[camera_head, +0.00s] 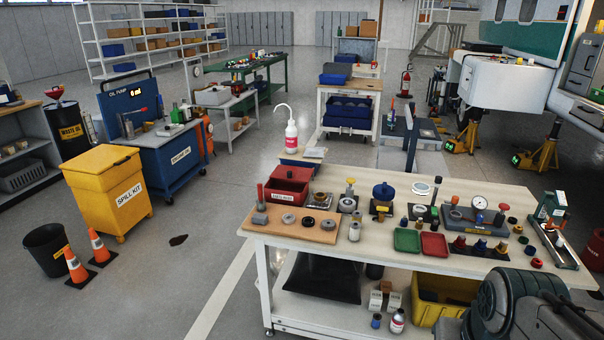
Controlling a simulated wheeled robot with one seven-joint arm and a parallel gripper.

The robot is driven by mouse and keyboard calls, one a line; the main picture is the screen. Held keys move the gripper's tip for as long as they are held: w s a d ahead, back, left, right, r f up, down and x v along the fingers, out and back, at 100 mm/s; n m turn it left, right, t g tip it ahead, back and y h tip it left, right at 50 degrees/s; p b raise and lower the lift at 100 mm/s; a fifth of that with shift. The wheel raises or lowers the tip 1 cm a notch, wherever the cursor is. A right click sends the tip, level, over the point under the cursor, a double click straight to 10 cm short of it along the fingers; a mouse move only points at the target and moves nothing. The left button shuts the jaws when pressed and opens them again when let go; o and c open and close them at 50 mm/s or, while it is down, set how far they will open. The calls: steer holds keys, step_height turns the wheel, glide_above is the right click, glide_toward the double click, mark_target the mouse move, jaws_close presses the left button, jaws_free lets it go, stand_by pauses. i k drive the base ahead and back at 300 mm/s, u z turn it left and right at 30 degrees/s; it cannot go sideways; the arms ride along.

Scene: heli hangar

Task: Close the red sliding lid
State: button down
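A red box (287,187) with a pale label on its front stands at the back left of the near workbench. It looks like the thing with the red sliding lid. Its top is small and dark red here, and I cannot tell how far the lid is open. A wooden board (308,230) with several round parts lies just in front of it. My gripper is not in view. Only dark, rounded links of my arm show at the bottom right, well apart from the red box.
The workbench (355,255) is crowded with small parts. A green tray (407,240) and a red tray (433,245) lie mid-bench. A gauge fixture (473,219) stands to the right. The floor left of the bench is mostly clear, with cones (98,247) and a yellow spill bin (108,190) beyond.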

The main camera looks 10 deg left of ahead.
mark_target(283, 172)
steer(key=u, duration=0.6)
steer(key=i, duration=0.45)
steer(key=u, duration=1.2)
steer(key=i, duration=1.8)
steer(key=z, duration=1.25)
steer(key=i, duration=0.5)
steer(key=z, duration=0.55)
